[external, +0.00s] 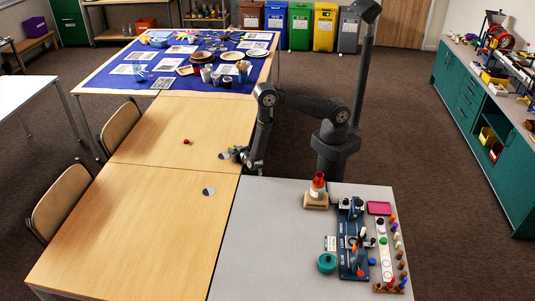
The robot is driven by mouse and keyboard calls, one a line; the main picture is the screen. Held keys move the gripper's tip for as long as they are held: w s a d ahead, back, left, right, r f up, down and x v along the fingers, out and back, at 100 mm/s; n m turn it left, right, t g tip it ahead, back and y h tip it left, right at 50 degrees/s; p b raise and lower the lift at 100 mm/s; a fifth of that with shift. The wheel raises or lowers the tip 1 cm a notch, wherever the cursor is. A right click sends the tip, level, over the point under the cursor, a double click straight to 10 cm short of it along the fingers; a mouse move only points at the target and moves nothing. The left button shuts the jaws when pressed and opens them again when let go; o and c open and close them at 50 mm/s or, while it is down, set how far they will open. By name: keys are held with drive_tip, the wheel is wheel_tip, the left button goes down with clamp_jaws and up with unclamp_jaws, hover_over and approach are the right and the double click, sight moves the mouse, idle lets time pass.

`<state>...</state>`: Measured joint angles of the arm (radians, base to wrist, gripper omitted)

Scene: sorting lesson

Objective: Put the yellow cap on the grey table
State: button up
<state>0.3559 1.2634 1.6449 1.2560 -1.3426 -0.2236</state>
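The grey table (270,235) stands at the front right, with sorting items on its right half. My gripper (236,155) is low over the wooden table, left of my arm's base and beyond the grey table's far left corner. It is small and dark here, and I cannot tell whether its fingers are open or shut, or whether anything is between them. I cannot clearly pick out a yellow cap. Small coloured pieces stand along the white strip (386,264) on the grey table, too small to name surely.
A small red object (187,141) and a round grey-and-white disc (208,191) lie on the wooden table (140,210). A red cone on a wooden base (316,200), a dark blue board (346,262) and a green round container (327,263) stand on the grey table. Its left half is clear.

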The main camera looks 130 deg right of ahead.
drive_tip(key=shift+c, duration=1.1)
drive_tip(key=shift+r, duration=0.1)
clamp_jaws()
drive_tip(key=s+a, duration=1.3)
drive_tip(key=w+a+r+n+t+y, duration=0.25)
drive_tip(key=w+r+n+t, duration=0.2)
drive_tip(key=w, duration=0.35)
drive_tip(key=w+a+r+n+t+y, duration=0.1)
drive_tip(key=w+a+r+n+t, duration=0.3)
drive_tip(key=w, duration=0.4)
drive_tip(key=w+a+r+n+t+y, duration=0.1)
drive_tip(key=w+a+n+t+y, duration=0.3)
drive_tip(key=a+y, duration=0.2)
drive_tip(key=w+a+r+n+t+y, duration=0.2)
drive_tip(key=w+a+n+t+y, duration=0.1)
drive_tip(key=a, duration=0.7)
drive_tip(key=w+n+y, duration=0.1)
drive_tip(key=n+y, duration=0.1)
drive_tip(key=y, duration=0.1)
drive_tip(key=shift+a+t+y, duration=0.35)
drive_tip(key=shift+w+r+n, duration=0.1)
drive_tip(key=shift+r+n, duration=0.05)
drive_tip(key=shift+n, duration=0.1)
